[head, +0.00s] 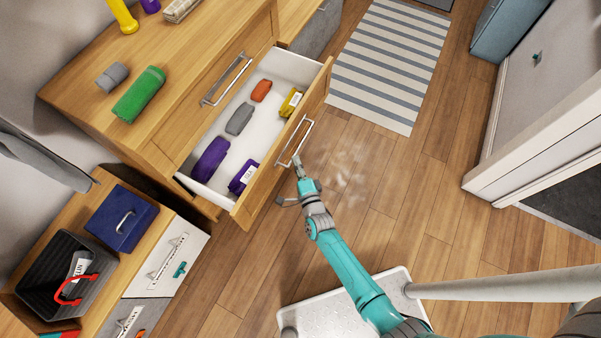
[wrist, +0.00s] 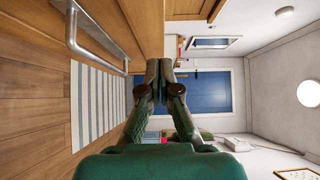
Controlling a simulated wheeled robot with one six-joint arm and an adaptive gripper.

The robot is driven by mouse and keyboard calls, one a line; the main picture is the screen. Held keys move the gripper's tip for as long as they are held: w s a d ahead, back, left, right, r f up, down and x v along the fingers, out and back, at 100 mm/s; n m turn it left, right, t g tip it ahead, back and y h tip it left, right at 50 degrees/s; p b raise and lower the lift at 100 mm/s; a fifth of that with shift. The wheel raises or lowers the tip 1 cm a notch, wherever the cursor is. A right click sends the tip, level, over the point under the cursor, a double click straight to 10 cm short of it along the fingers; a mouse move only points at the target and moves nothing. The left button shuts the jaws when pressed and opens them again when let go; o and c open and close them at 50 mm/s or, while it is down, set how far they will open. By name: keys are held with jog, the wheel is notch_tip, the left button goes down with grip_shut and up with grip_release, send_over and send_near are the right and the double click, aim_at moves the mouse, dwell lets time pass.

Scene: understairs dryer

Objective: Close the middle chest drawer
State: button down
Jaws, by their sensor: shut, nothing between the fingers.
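The middle chest drawer (head: 285,155) stands pulled out from the wooden chest (head: 185,95) in the head view. Inside its white interior lie several rolled items in purple, grey, orange and yellow. Its front carries a silver bar handle (head: 296,142), which also shows at the upper left in the wrist view (wrist: 88,45). My gripper (head: 298,162) is shut and empty, at the outer side of the drawer front near the lower end of the handle. In the wrist view my closed fingers (wrist: 159,66) point ahead, beside the wooden front. I cannot tell whether they touch it.
A green roll (head: 139,95) and a grey roll (head: 112,77) lie on the chest top. A low cabinet at left bears a blue box (head: 121,217) and a black basket (head: 40,290). A striped rug (head: 390,60) lies beyond the drawer. The wooden floor to the right is clear.

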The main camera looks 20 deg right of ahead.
aim_at(281, 143)
jog(key=w, duration=0.1)
jog(key=w+a, duration=0.1)
jog(key=w, duration=0.1)
jog(key=w+a, duration=0.1)
jog(key=w, duration=0.1)
jog(key=shift+a, duration=0.2)
jog(key=shift+w+a, duration=0.2)
jog(key=shift+a, duration=0.1)
